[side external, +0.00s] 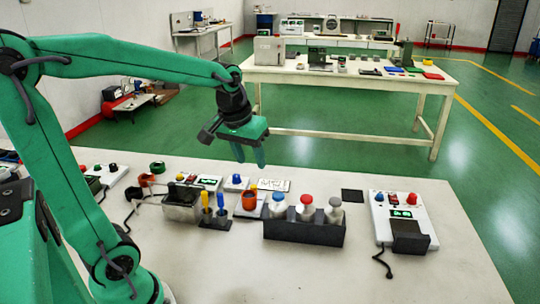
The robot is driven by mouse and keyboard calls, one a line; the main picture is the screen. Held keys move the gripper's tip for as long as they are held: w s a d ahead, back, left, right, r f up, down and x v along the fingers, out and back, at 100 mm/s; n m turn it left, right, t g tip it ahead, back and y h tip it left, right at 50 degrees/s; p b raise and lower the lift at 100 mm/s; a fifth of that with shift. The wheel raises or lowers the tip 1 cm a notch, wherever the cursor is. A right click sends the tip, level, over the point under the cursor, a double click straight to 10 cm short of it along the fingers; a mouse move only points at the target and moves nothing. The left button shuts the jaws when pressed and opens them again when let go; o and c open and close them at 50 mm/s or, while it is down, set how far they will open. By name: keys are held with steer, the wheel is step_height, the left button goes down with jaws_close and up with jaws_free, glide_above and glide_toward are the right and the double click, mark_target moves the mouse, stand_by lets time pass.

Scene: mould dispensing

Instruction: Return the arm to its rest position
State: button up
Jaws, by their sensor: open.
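My gripper (249,155) hangs at the end of my green arm, above the back part of the near white table (400,275). Its fingers point down and are open, with nothing seen between them. A dark rack (305,233) below and to the right holds bottles with a blue cap (278,197), a red cap (307,200) and a grey cap (335,202). An orange cup (249,200) stands left of the rack. The gripper is apart from all of these.
A white device with red knobs and a green display (404,212) stands at the right. Tools with yellow and blue handles (221,200) stand beside a grey metal box (183,205). A dark square pad (352,196) lies behind the rack.

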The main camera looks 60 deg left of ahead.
steer(key=s+d+m+t, duration=0.2)
steer(key=s+d+m, duration=0.2)
steer(key=s+d, duration=0.3)
steer(key=shift+s+r+m+h, duration=0.15)
steer(key=shift+s+m+h, duration=0.2)
steer(key=shift+s, duration=1.8)
